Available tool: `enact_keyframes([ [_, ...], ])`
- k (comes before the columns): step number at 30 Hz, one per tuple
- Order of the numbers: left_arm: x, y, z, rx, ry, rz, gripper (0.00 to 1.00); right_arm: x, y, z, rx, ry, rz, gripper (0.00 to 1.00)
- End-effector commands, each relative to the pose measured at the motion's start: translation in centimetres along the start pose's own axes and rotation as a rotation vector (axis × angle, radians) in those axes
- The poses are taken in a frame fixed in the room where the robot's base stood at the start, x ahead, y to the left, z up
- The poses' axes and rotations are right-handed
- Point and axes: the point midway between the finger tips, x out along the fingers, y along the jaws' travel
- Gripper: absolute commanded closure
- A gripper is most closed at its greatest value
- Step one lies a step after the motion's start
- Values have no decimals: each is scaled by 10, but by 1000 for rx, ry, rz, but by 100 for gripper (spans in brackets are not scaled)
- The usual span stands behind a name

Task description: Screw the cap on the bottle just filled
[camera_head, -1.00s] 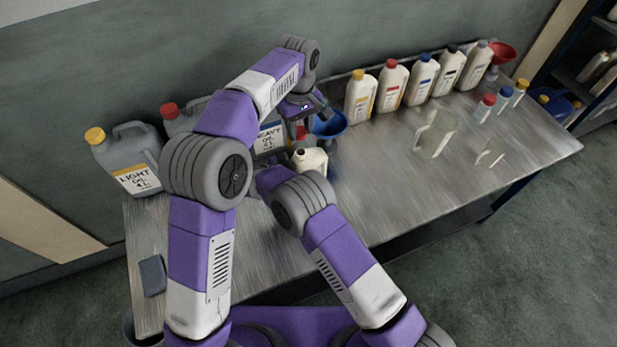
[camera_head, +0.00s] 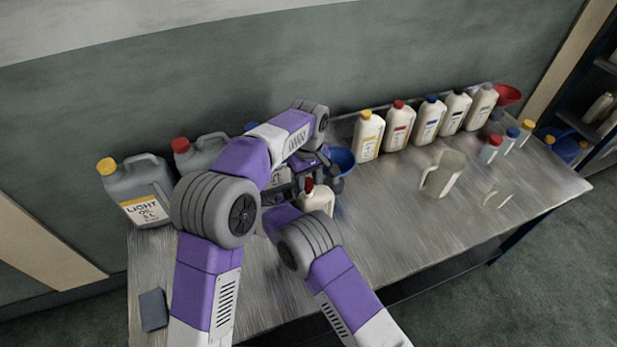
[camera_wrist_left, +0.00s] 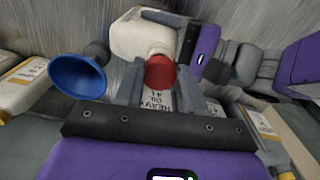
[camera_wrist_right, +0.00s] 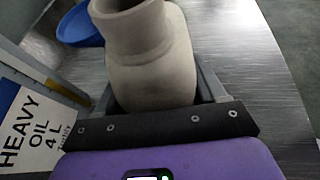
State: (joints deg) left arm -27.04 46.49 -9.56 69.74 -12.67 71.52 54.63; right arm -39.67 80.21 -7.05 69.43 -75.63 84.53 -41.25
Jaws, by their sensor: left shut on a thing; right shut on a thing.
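The white bottle (camera_head: 319,201) stands upright near the front of the heavy oil can; it also shows in the left wrist view (camera_wrist_left: 140,38) and the right wrist view (camera_wrist_right: 155,75). My right gripper (camera_wrist_right: 158,92) is shut around its body. The red cap (camera_head: 308,185) is at the bottle's mouth, between the fingers of my left gripper (camera_wrist_left: 160,80), which is shut on it; it also shows in the left wrist view (camera_wrist_left: 160,72). I cannot tell whether cap and neck touch. In the right wrist view the neck's top is cut off.
The blue funnel (camera_head: 343,160) is just behind and right of the bottle. The heavy oil can (camera_wrist_right: 30,125) is close beside my right gripper. Several capped bottles (camera_head: 398,128) line the back. A clear jug (camera_head: 443,175) stands right of centre; the front table is mostly clear.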

Motion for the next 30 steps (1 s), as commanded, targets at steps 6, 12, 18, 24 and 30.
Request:
enact_keyframes([
  [6, 0, 0, 0, 0, 0, 0, 89, 0, 0, 0, 0, 1, 0, 85],
  [12, 6, 0, 0, 0, -1, -1, 89, 0, 0, 0, 0, 1, 0, 85],
  [18, 17, 0, 0, -1, -2, -1, 89, 0, 0, 0, 0, 1, 0, 85],
  [24, 18, 0, 0, 0, -1, 0, 89, 0, 0, 0, 0, 1, 0, 85],
  [30, 17, 0, 0, 0, -1, 0, 89, 0, 0, 0, 0, 1, 0, 85],
])
